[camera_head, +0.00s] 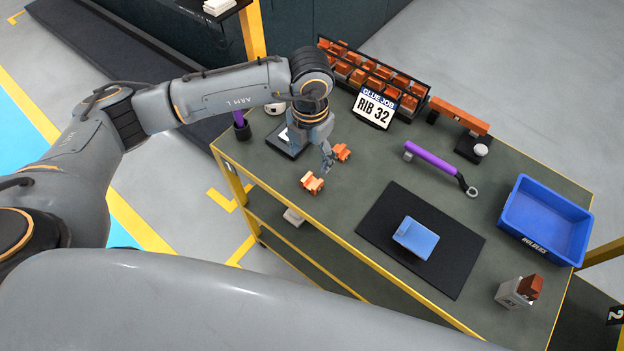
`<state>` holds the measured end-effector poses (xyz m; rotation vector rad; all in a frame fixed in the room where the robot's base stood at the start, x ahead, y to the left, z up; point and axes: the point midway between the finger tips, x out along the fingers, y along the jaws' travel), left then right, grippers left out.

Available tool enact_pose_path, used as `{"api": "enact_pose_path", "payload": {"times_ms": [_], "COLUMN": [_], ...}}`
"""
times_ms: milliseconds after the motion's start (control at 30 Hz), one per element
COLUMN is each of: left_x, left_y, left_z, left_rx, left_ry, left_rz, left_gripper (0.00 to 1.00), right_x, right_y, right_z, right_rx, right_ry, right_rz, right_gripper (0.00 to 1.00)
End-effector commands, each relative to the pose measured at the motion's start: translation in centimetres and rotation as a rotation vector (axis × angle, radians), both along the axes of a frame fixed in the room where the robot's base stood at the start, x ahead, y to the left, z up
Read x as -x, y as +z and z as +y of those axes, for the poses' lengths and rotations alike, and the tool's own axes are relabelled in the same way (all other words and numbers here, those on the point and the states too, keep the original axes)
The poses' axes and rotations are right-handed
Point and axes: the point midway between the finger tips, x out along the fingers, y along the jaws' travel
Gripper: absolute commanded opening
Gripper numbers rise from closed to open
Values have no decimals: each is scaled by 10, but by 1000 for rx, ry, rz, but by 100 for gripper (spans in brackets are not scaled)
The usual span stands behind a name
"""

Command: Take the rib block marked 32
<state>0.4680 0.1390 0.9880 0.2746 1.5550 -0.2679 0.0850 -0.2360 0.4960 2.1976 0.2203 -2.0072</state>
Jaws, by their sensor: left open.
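A black rack (425,91) at the back of the table holds several copper-orange blocks in rows. My left gripper (328,165) is open, pointing down beside the rear loose block and behind the front one. I cannot tell whether it touches either. Numbers on the blocks are too small to read. My right gripper is not in view.
A blue block (416,238) lies on a black mat (376,226). A blue bin (574,251) marked "HOLDERS" stands at the right. A purple-handled tool (432,157) lies mid-table, and a grey holder with a brown top (515,292) stands at the front right.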

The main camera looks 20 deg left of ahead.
Motion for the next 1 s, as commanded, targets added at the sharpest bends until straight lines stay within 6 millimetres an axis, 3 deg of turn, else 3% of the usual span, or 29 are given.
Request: {"api": "enact_pose_path", "payload": {"times_ms": [133,333,467,700,1000], "left_x": [1,1,4,5,4], "left_y": [-24,-40,-51,-86,-92], "left_z": [-1,-1,-3,-6,-5], "left_rx": [1,2,1,3,4], "left_ry": [-1,-2,-2,-2,-3], "left_rz": [3,0,4,1,-1], "left_gripper": [68,68,68,68,66], "right_x": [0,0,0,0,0], "right_y": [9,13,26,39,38], "right_z": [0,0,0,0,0], "right_rx": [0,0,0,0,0], "right_ry": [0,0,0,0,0], "right_rz": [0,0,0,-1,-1], "right_gripper": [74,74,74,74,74]}}
